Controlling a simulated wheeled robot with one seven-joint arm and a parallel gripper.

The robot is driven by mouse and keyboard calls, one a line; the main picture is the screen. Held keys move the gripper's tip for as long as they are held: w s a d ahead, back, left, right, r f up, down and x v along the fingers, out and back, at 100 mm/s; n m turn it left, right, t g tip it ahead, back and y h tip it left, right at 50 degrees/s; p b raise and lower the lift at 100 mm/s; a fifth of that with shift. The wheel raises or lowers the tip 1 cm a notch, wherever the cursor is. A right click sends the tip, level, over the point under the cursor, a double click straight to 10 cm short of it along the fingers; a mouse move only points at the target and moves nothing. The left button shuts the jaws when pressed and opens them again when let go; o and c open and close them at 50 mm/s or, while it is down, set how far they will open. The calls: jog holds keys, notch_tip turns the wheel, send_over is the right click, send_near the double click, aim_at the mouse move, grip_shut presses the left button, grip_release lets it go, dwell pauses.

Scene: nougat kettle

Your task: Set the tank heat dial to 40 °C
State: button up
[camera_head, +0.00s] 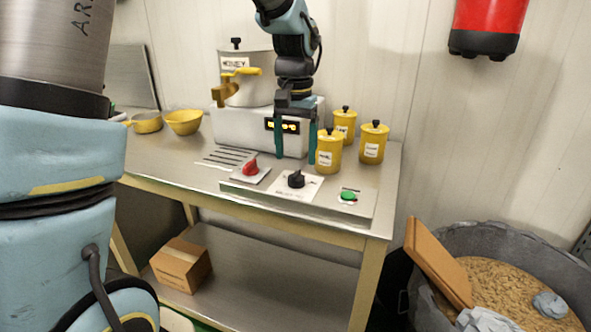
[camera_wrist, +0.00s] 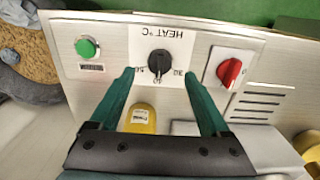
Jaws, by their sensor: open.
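The heat dial is a black knob on a white plate, in the middle of the control panel in the head view (camera_head: 296,179). In the wrist view the dial (camera_wrist: 159,62) shows upside down under the label "HEAT °C", with small scale marks around it too small to read surely. Its pointer setting cannot be told. My gripper (camera_head: 296,158) is open and empty, its teal fingers pointing down, above and a little behind the dial. In the wrist view my gripper's fingertips (camera_wrist: 159,74) lie either side of the dial in the picture, apart from it.
A red knob (camera_head: 250,168) is left of the dial and a green button (camera_head: 348,196) right. Behind stand a white unit (camera_head: 235,130) with a lit display (camera_head: 283,126), a honey tank (camera_head: 250,90) and yellow canisters (camera_head: 329,152). Yellow bowls (camera_head: 184,122) stand at left.

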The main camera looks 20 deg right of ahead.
aim_at(295, 174)
notch_tip(295, 174, up, 5)
jog(key=shift+r+b, duration=0.15)
jog(key=shift+b, duration=0.15)
jog(key=s+a+f+n, duration=0.2)
jog(key=a+f, duration=0.3)
jog(key=a, duration=0.9)
jog(key=s+a+f+n+t, duration=0.1)
jog(key=a+f+n, duration=0.4)
jog(key=a, duration=1)
jog(key=shift+s+a+f+t, duration=0.3)
jog(key=shift+s+f, duration=0.1)
jog(key=shift+f, duration=0.2)
